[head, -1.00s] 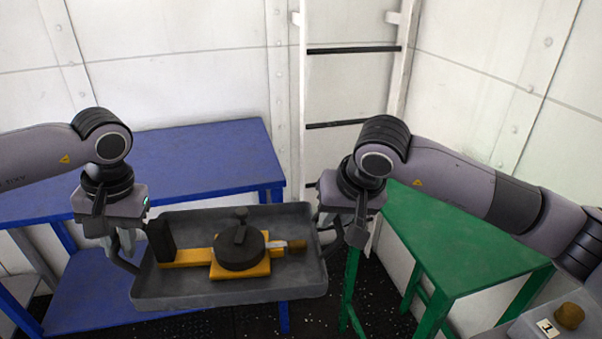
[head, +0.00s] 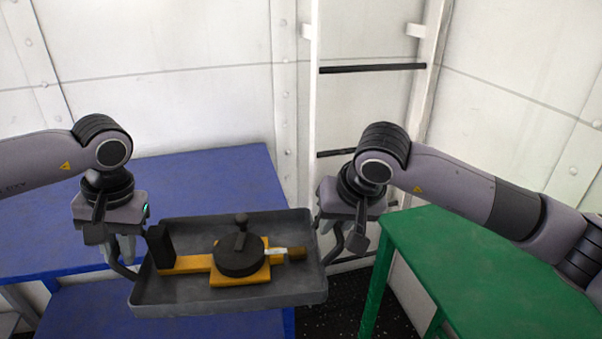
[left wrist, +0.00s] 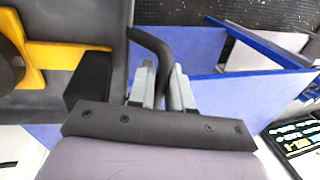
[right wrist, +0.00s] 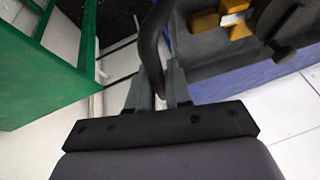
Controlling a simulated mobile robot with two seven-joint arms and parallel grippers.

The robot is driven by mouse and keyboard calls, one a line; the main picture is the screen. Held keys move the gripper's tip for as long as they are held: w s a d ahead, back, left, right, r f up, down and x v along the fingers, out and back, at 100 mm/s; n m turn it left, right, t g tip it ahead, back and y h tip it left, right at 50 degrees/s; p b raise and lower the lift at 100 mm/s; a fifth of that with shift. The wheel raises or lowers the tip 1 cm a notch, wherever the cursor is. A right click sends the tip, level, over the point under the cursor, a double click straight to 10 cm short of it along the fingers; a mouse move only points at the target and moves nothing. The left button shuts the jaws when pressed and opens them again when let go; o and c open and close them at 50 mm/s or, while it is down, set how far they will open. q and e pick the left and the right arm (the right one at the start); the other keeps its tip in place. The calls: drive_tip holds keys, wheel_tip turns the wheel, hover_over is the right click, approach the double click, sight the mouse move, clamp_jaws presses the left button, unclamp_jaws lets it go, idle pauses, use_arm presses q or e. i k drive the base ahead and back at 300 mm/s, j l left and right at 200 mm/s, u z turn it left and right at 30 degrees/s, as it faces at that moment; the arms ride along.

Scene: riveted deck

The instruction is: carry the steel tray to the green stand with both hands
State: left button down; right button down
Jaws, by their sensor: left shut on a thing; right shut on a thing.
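The grey steel tray (head: 200,300) hangs level between my two grippers in the head view, in front of the blue bench. In it lies a yellow fixture (head: 190,263) with a dark round knobbed piece (head: 240,258) and a black block at its left end. My left gripper (head: 122,262) is shut on the tray's left handle, a dark bar seen in the left wrist view (left wrist: 152,45). My right gripper (head: 342,245) is shut on the right handle, which shows in the right wrist view (right wrist: 152,50). The green stand (head: 490,265) is at the right, apart from the tray.
A blue bench (head: 210,180) with a lower shelf stands behind and left of the tray. A white ladder (head: 370,68) is against the wall behind. The visible top of the green stand is bare. Dark speckled floor shows between bench and stand.

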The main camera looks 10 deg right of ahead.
sight(528, 286)
drive_tip(key=i, duration=0.6)
drive_tip(key=i+z, duration=0.2)
drive_tip(key=i, duration=0.15)
drive_tip(key=z, duration=2.55)
